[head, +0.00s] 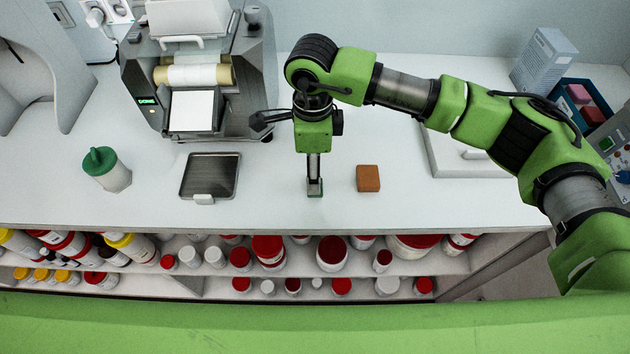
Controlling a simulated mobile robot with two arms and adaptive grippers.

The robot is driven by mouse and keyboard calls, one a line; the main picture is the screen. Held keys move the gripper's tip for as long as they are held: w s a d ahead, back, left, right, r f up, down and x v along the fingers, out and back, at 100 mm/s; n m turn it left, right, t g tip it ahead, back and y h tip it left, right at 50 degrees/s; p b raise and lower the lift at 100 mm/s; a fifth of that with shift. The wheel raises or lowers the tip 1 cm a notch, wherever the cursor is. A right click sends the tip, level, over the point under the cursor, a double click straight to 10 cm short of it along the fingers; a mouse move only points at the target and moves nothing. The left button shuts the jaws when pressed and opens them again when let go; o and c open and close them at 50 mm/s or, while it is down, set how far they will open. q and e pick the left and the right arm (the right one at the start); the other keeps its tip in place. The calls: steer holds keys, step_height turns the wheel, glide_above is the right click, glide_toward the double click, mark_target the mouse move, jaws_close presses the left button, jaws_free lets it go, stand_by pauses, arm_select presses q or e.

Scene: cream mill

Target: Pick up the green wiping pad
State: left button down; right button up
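My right gripper (314,186) reaches down to the white worktop from above, between the grey tray and a brown-orange block. I see it nearly edge-on, with one finger in front, so its opening is hidden. A small green piece, which looks like the green wiping pad (319,190), shows around the fingertips at worktop height. The finger covers much of it, and I cannot tell whether it is gripped. My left gripper is not in view.
The brown-orange block (368,178) lies just right of the gripper. The dark-rimmed tray (210,176) and a green-lidded jar (106,170) stand left. The roller mill (195,85) stands behind the tray. The worktop's front edge is close, above shelves of jars.

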steer(key=f, duration=0.1)
steer(key=f+p, duration=0.1)
steer(key=f, duration=0.1)
steer(key=f+p, duration=0.1)
steer(key=shift+s+d+f, duration=0.1)
steer(key=shift+d+f, duration=0.05)
steer(key=shift+d, duration=0.1)
steer(key=shift+f, duration=0.3)
steer(key=c, duration=1)
steer(key=shift+r, duration=0.1)
steer(key=shift+r+b, duration=0.5)
steer(key=shift+s+a+r+b, duration=0.25)
steer(key=shift+s+r+b, duration=0.85)
steer(key=shift+s+r, duration=1.1)
steer(key=shift+s+a+r+b, duration=0.25)
steer(key=shift+s+r+b, duration=0.9)
steer(key=shift+s+r, duration=0.95)
steer(key=shift+s+a+r+b, duration=0.25)
steer(key=shift+s+r+b, duration=1.15)
steer(key=shift+s, duration=1.3)
